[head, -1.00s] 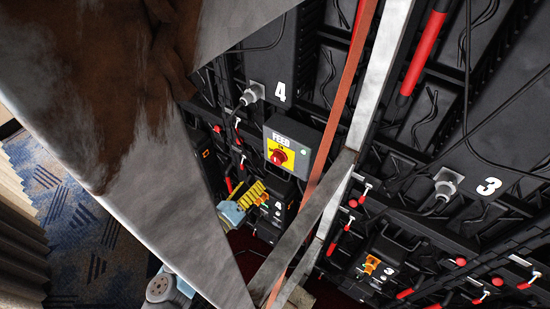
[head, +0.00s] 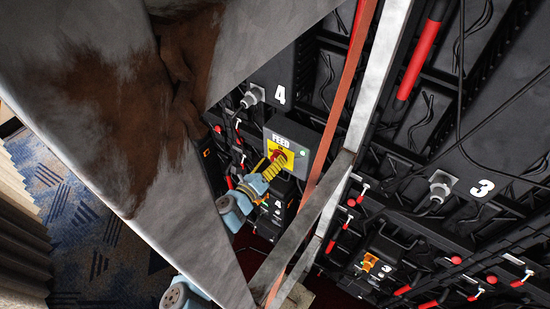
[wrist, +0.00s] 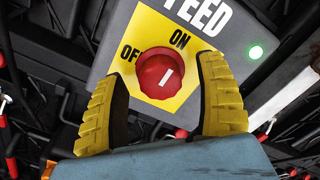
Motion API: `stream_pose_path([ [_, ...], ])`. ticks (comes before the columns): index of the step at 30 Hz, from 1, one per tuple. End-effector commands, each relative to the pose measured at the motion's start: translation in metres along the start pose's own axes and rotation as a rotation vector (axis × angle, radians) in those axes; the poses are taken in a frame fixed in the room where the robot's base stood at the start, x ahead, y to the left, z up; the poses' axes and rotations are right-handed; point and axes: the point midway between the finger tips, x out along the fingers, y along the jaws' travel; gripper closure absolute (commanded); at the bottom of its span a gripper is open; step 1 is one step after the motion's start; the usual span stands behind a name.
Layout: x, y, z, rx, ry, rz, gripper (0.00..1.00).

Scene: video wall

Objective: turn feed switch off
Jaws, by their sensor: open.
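The feed switch is a red rotary knob (wrist: 160,75) on a yellow plate (wrist: 186,90) marked ON and OFF. Its white mark points up toward ON. In the head view the knob (head: 278,155) sits on the grey FEED box (head: 305,145), partly covered by my gripper. My gripper (wrist: 161,77) is open. One yellow finger is to the left of the knob and one to the right, with visible gaps in the wrist view. In the head view my gripper (head: 272,164) is right at the box front. I cannot tell how deep the fingertips reach around the knob.
A green light (wrist: 256,52) is lit on the box. A smaller box (head: 275,213) marked 4 hangs below. Metal beams (head: 318,215) cross close to the right. Cables and red-handled levers (head: 352,203) line the dark panels. A large rusty metal sheet (head: 110,130) blocks the left.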

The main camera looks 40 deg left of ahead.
Motion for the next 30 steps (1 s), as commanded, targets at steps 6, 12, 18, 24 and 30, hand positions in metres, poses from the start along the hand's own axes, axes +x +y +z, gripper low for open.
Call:
stream_pose_path([
  [6,0.0092,0.0009,-0.0012,0.000,0.002,0.003,0.29],
  [12,0.0104,0.0011,-0.0016,0.000,0.002,0.003,0.29],
  [18,0.0103,0.0012,-0.0013,0.000,0.001,0.003,0.46],
  [24,0.0102,0.0012,-0.0012,-0.001,0.001,0.003,0.94],
  [30,0.0103,0.0014,-0.0013,-0.002,0.001,0.004,0.94],
])
